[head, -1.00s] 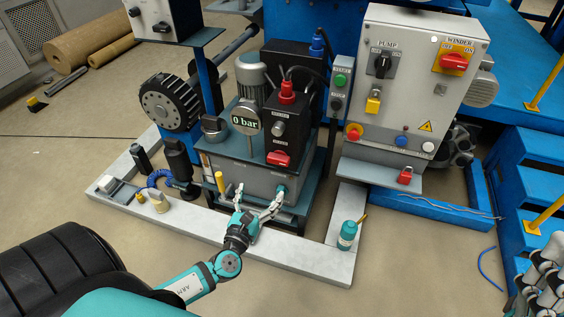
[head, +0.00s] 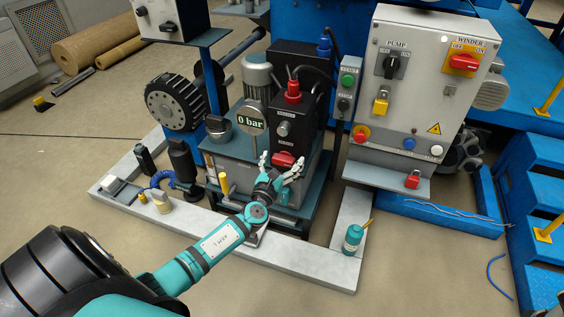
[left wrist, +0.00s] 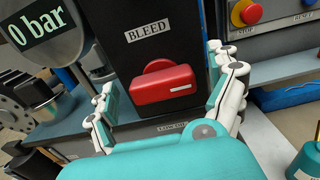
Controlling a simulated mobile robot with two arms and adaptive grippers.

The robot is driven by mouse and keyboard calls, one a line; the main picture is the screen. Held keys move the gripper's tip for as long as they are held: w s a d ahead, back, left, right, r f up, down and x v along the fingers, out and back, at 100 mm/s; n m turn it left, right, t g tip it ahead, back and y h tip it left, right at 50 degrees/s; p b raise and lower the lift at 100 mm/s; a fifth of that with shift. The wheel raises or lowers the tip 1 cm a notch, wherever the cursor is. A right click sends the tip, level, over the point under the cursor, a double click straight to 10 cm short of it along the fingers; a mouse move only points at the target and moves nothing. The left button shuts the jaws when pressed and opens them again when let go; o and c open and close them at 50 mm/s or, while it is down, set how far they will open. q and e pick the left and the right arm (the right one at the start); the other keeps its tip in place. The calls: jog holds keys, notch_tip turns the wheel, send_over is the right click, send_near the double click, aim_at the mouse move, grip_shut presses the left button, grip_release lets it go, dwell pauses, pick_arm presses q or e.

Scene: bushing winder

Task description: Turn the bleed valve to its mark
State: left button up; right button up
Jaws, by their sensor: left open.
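The bleed valve (head: 284,159) is a red handle on the front of a black box, under a BLEED label in the left wrist view. There the red handle (left wrist: 163,84) lies nearly level, with a small pale line near its right end. I cannot make out a separate mark on the box. My left gripper (head: 281,163) is open, in front of the valve. In the left wrist view its fingers (left wrist: 160,80) stand either side of the handle, apart from it, with nothing held. My right gripper is not in view.
A round gauge (head: 251,121) reading 0 bar stands left of the black box. The grey control cabinet (head: 420,115) with switches is to the right.

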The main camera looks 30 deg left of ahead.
pick_arm(q)
jog(key=c, duration=1.2)
